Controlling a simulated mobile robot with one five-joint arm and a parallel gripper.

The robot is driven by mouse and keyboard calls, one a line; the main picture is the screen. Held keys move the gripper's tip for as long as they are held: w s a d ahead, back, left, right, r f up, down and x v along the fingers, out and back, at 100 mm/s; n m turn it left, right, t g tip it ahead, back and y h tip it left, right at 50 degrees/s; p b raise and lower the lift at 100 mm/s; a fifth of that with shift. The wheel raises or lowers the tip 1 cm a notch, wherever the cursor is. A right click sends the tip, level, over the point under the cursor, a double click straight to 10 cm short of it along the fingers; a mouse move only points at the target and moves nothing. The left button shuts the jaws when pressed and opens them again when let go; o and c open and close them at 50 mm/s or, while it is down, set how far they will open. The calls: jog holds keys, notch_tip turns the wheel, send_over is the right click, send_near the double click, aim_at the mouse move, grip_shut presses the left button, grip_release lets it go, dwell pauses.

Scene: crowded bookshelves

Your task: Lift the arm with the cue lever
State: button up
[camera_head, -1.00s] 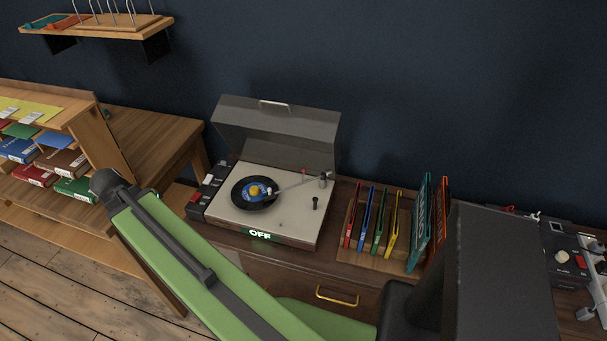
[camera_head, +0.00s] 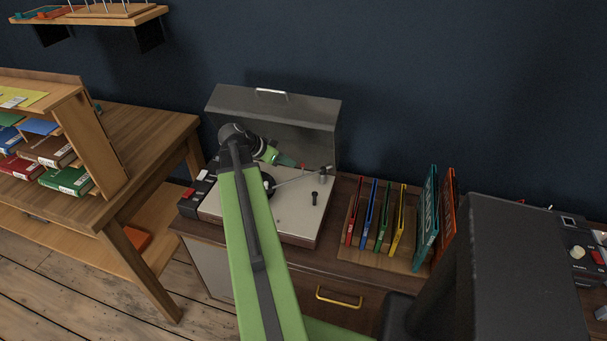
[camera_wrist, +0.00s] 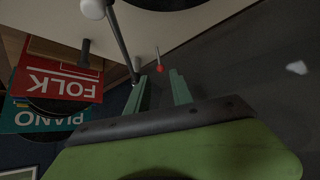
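The record player (camera_head: 288,212) stands on the cabinet with its grey lid open. Its tonearm (camera_head: 295,180) reaches left to the dark record (camera_head: 268,186), which my arm mostly hides. In the wrist view the tonearm (camera_wrist: 119,36) is a metal rod left of my fingers. The cue lever (camera_wrist: 159,67) is a thin rod with a red tip; its red tip also shows small in the head view (camera_head: 302,166). My gripper (camera_wrist: 159,75) is open, its two teal fingers either side of the red tip as seen; contact cannot be told. In the head view my gripper (camera_head: 287,162) is above the player's back.
The raised lid (camera_head: 290,112) stands close behind my gripper. A rack of colored record sleeves (camera_head: 385,225) is right of the player. In the wrist view, FOLK (camera_wrist: 62,82) and PIANO (camera_wrist: 30,118) sleeves are at left. A wooden desk (camera_head: 150,140) is at left.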

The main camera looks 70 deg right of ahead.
aim_at(303, 166)
jog(key=b+x, duration=0.5)
jog(key=x, duration=0.4)
jog(key=shift+f, duration=0.3)
jog(key=shift+s+d+f+b, duration=0.15)
jog(key=shift+d+b, duration=0.15)
jog(key=shift+b, duration=0.1)
jog(key=shift+c, duration=0.2)
grip_shut()
